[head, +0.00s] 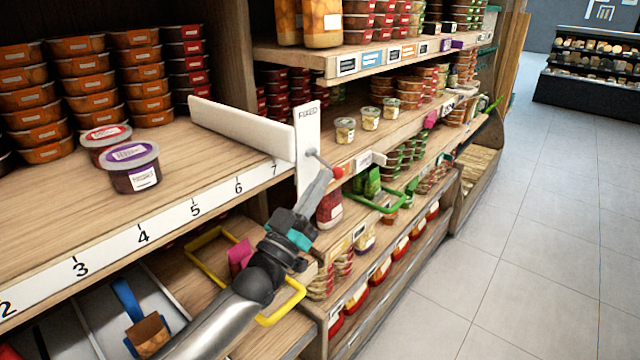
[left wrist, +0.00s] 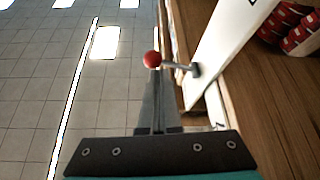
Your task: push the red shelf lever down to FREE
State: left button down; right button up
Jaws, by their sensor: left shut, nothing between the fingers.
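The red-knobbed lever (head: 338,172) sticks out from a white upright plate (head: 307,130) at the right end of the numbered shelf. A short word, hard to read but perhaps FIXED, is at the plate's top; I see no FREE mark. The lever's grey rod slopes down to the red ball. My left gripper (head: 327,174) is shut and empty, its tips right by the ball. In the left wrist view the red ball (left wrist: 151,59) appears just beyond the closed fingertips (left wrist: 154,76); I cannot tell whether they touch. My right gripper is out of view.
A white divider board (head: 240,128) runs back from the plate along the shelf. Two lidded tubs (head: 134,167) and orange stacks (head: 85,85) stand on the left. A yellow-handled basket (head: 282,300) is below. A green-handled basket (head: 385,203) is to the right. The aisle floor (head: 540,230) is clear.

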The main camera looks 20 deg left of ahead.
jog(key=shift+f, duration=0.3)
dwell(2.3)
jog(key=shift+b, duration=0.3)
